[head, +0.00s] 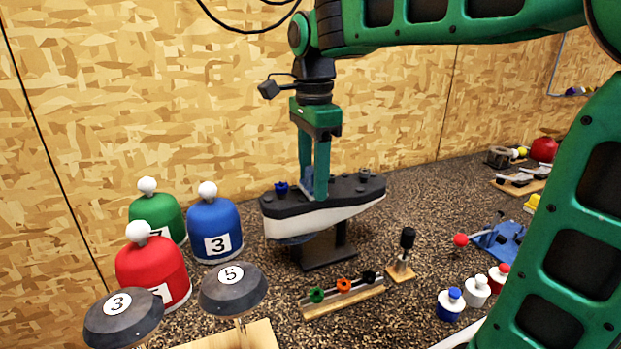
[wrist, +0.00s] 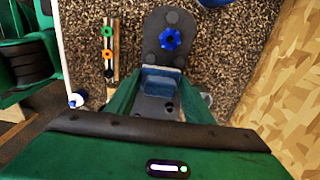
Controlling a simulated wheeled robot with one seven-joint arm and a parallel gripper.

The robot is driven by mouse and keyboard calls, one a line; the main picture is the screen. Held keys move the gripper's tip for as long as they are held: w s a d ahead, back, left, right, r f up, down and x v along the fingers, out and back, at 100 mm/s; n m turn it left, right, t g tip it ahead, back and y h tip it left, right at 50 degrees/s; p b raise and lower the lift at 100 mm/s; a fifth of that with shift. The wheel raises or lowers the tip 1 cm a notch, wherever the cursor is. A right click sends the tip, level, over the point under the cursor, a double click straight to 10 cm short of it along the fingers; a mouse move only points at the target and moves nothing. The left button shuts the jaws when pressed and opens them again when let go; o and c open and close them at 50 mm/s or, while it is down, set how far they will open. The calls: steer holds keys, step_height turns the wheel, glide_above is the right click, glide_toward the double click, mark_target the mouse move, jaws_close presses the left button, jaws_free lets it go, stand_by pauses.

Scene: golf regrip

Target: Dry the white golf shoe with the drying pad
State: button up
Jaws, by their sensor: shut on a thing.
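The white golf shoe (head: 315,220) rests upside down on a black stand (head: 328,252), its dark sole (head: 345,191) facing up. A blue cleat (head: 281,187) sits at the left end of the sole; it also shows in the wrist view (wrist: 170,40). My gripper (head: 318,192) points down over the middle of the sole. It is shut on a blue block, which looks like the drying pad (wrist: 160,82). The pad is at or just above the sole; I cannot tell whether it touches. The fingers hide part of the pad and sole.
A rack with green, orange and black rings (head: 343,295) lies in front of the shoe. Blue (head: 214,228), red (head: 150,275) and green headcovers (head: 157,214) stand at left, near two numbered dark heads. Small bottles (head: 477,290) stand at right. A wooden wall is behind.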

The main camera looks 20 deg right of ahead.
steer(key=shift+w, duration=1)
steer(key=shift+s, duration=1.5)
steer(key=shift+w+f, duration=0.1)
steer(key=shift+w, duration=0.65)
steer(key=shift+w+r, duration=0.1)
steer(key=shift+r, duration=3.4)
